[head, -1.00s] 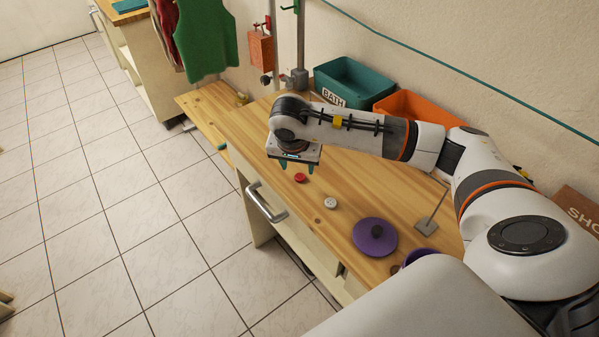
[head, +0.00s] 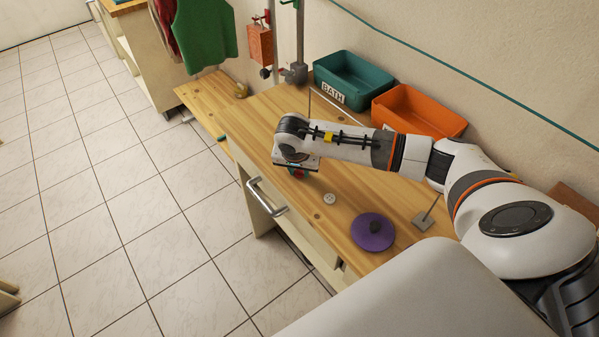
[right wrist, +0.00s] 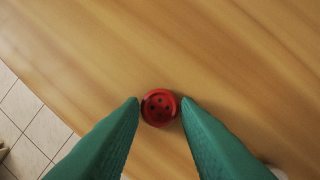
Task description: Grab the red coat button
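The red coat button (right wrist: 159,107) lies flat on the wooden worktop and shows whole in the right wrist view. In the head view my right gripper hides most of it. My right gripper (right wrist: 161,102) has green fingers, which are open. Its fingertips stand on either side of the button, with a narrow gap at each side. In the head view the right gripper (head: 298,172) is low over the worktop. My left gripper is not in view.
A white button (head: 329,199) and a purple lid (head: 373,232) lie nearer on the worktop (head: 345,180). A metal stand (head: 424,221) is to their right. A teal bin (head: 352,82) and an orange bin (head: 420,112) stand along the wall.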

